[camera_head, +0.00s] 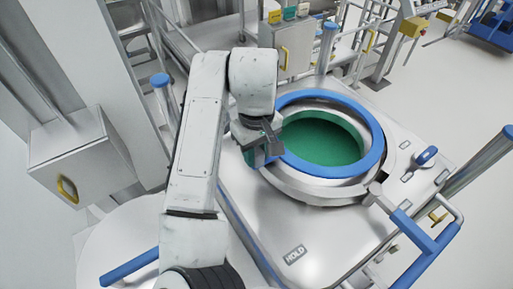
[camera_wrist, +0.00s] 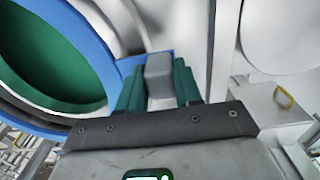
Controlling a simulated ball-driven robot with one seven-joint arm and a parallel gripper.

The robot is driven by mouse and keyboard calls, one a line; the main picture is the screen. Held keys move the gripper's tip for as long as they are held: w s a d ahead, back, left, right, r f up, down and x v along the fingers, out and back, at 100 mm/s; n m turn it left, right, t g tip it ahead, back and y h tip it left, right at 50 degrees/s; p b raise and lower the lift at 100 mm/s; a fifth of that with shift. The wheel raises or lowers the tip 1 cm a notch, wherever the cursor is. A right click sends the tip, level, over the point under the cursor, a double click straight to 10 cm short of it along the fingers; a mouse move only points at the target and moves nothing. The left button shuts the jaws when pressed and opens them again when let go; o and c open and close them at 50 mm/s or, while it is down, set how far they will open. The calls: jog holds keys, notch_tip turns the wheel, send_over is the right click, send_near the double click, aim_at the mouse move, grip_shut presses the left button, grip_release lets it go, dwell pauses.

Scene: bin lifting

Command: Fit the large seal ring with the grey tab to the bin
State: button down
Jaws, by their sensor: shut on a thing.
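The large blue seal ring (camera_head: 374,135) lies roughly level over the bin's round opening. Its grey tab (camera_wrist: 159,72) sits between the green fingers of my gripper (camera_wrist: 158,88) in the wrist view. My gripper (camera_head: 262,152) is shut on this tab at the ring's left side in the head view. The bin's pale metal rim (camera_head: 335,196) shows below and outside the ring, mostly on the near and right sides. The ring looks slightly above the rim; I cannot tell whether they touch. A green surface (camera_head: 320,140) shows through the ring.
The platform around the bin carries a HOLD label (camera_head: 295,254), a blue-capped knob (camera_head: 427,156) and a blue-handled bar (camera_head: 412,230). Blue-topped posts (camera_head: 328,45) stand at its edges. A grey box (camera_head: 80,155) is at left.

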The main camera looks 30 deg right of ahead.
aim_at(257, 165)
jog(key=shift+f+b, duration=2.3)
jog(key=shift+f, duration=0.15)
jog(key=shift+r+p, duration=0.55)
jog(key=shift+p, duration=0.25)
jog(key=shift+f, duration=0.3)
jog(key=c, duration=0.7)
grip_release()
jog(key=shift+r, duration=0.15)
notch_tip(257, 165, up, 10)
jog(key=shift+a+r, duration=0.1)
jog(key=shift+r, duration=0.15)
jog(key=shift+s, duration=0.15)
